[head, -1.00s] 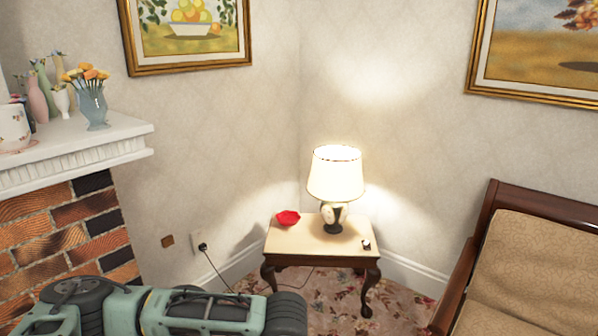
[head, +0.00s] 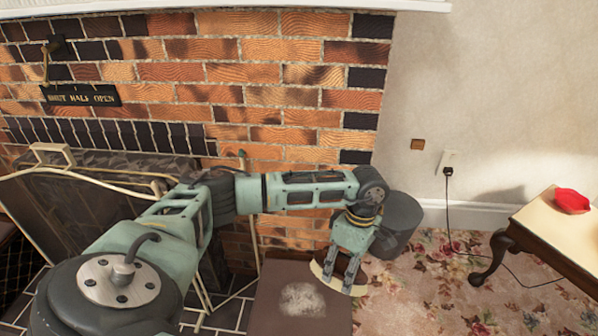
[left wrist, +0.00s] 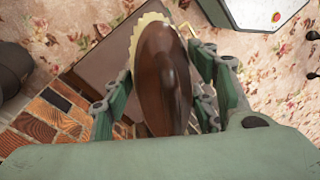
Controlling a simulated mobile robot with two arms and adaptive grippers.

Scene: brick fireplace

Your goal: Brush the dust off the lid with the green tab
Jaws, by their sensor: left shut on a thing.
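A brown lid or flat-topped box (head: 272,298) is at the bottom of the head view, with a pale patch of dust (head: 302,299) on it. No green tab shows on it. My left gripper (head: 340,282) is at the lid's upper right edge, shut on a brush. The brush has a dark brown wooden back (left wrist: 163,75) and cream bristles (left wrist: 140,35) in the left wrist view. A brown surface, seemingly the same lid (left wrist: 105,55), lies behind the brush there. I cannot tell whether the bristles touch it. My right gripper is not in view.
A brick fireplace (head: 270,75) with a fire screen stands behind and to the left. Flowered carpet (head: 440,290) is open to the right. A side table (head: 545,222) with a red dish (head: 572,201) stands at the right edge.

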